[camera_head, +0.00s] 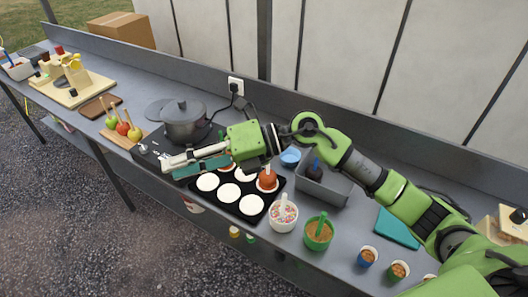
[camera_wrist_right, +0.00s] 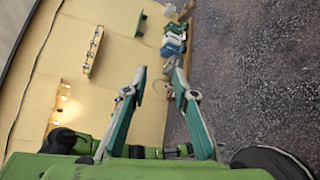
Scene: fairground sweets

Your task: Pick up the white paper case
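Several white paper cases, one of them here (camera_head: 229,191), sit in a black tray (camera_head: 217,211) at mid-table in the head view. The upper part of the tray is partly hidden by my right gripper (camera_head: 170,168). It is above the tray's upper left, pointing left, with its fingers beyond the tray's edge. In the right wrist view its two fingers (camera_wrist_right: 157,82) are apart with nothing between them. My left gripper is not seen.
A lidded grey pot (camera_head: 184,119) stands behind the gripper. Coated apples on a board (camera_head: 124,138) are to the left. A sprinkle tub (camera_head: 283,215), a green tub (camera_head: 318,232) and a grey bin (camera_head: 327,187) are to the right. A wall runs behind the table.

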